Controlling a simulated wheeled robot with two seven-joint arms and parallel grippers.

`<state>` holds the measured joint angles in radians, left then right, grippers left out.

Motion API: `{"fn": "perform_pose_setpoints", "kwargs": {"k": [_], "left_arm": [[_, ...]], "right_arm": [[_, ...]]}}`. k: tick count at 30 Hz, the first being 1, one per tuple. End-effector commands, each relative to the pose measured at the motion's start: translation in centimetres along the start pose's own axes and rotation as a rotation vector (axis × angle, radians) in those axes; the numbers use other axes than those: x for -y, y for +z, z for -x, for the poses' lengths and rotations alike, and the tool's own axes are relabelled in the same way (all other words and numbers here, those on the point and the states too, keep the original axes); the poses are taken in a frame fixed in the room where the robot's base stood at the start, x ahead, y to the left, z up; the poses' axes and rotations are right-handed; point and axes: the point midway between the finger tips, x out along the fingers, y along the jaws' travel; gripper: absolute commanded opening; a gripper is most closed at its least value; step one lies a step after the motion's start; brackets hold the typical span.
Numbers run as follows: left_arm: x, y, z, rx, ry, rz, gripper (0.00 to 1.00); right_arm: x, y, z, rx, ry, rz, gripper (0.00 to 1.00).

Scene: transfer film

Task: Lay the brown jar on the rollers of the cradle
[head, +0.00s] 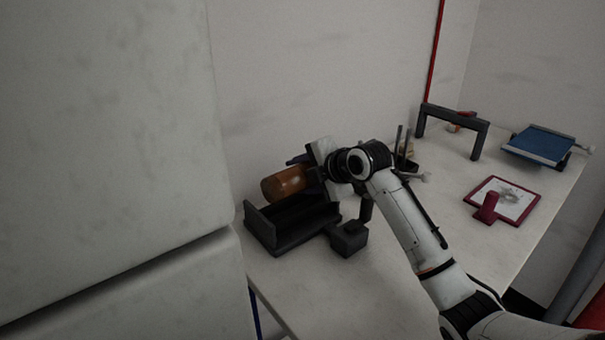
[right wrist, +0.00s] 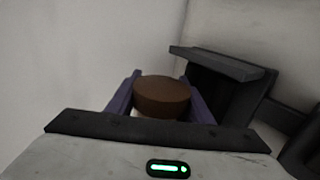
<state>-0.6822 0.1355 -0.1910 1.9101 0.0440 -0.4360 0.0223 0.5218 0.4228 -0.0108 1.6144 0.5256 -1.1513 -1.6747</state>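The brown jar (head: 286,184) lies roughly on its side in the head view, above the back of the dark cradle (head: 290,222). My right gripper (head: 310,178) is at the jar's right end. In the right wrist view the jar's round brown end (right wrist: 162,96) sits between my two purple fingers (right wrist: 160,103), which close on its sides. The rollers are not clearly visible. My left gripper is not in view.
A dark block (head: 349,238) stands right of the cradle. Further right are a red-framed board (head: 515,203), a dark arch (head: 455,119) and a blue-topped stand (head: 541,143). A large pale block (head: 110,150) fills the left. The table front is clear.

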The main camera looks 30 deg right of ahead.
Motion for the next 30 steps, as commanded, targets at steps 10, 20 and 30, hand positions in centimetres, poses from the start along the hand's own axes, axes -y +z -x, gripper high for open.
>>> {"fn": "perform_pose_setpoints", "kwargs": {"k": [10, 20, 30], "left_arm": [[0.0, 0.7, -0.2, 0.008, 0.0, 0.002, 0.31], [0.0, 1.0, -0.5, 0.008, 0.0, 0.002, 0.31], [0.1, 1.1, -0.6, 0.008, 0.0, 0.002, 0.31]], "right_arm": [[4.5, -0.7, -1.0, -0.014, -0.093, -0.007, 0.65], [2.4, -0.3, 6.0, -0.001, -0.041, -0.001, 0.68], [0.2, -0.5, 11.4, 0.004, 0.008, 0.004, 0.68]]}}
